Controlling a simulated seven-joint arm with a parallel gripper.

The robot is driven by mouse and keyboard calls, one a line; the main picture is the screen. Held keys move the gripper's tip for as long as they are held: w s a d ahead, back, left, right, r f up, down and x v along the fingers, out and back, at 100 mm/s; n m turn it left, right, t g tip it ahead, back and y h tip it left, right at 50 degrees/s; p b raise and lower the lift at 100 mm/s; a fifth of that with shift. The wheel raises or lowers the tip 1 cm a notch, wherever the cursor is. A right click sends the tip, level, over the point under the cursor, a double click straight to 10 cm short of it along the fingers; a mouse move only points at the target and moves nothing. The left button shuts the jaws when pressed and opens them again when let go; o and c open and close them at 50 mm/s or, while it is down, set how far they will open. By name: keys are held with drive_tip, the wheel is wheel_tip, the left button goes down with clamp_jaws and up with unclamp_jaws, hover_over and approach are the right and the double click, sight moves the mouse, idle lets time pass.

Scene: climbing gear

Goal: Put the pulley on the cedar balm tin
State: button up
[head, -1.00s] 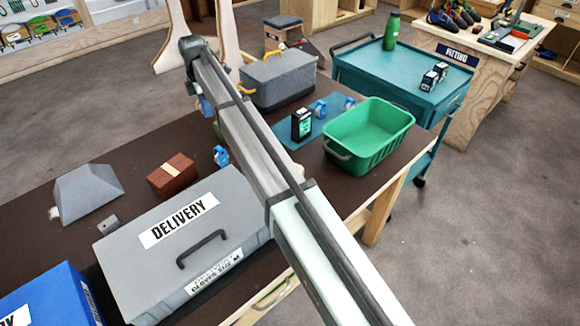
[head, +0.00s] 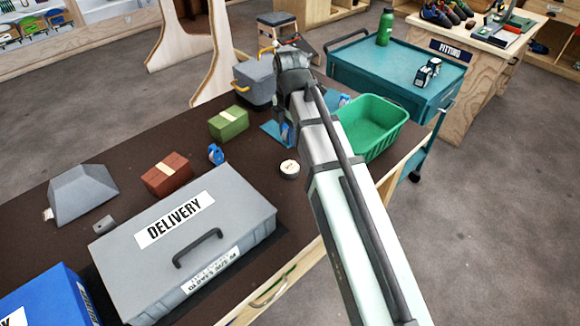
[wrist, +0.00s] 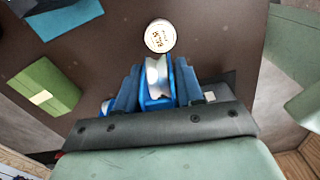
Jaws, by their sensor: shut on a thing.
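The pulley (wrist: 157,82), blue with a pale wheel, is between the fingers of my gripper (wrist: 156,80), which is shut on it. The cedar balm tin (wrist: 160,36), small and round with a white printed lid, lies just beyond the pulley's tip in the wrist view, with its lid uncovered. In the head view the tin (head: 289,170) stands on the dark bench top, right of the grey delivery case. There my arm hides most of the gripper and the pulley, and their height above the bench is hard to tell.
A green block (head: 229,123), a red-brown block (head: 167,175) and another small blue item (head: 216,154) stand left of the tin. The grey delivery case (head: 190,240) fills the front. A green basket (head: 372,125) is to the right. Bench around the tin is clear.

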sight(290, 167)
drive_tip(key=shift+n, duration=0.6)
drive_tip(key=shift+f, duration=5)
drive_tip(key=shift+f, duration=0.1)
drive_tip(key=o, duration=1.1)
wheel_tip(290, 167, up, 12)
drive_tip(key=shift+r, duration=0.15)
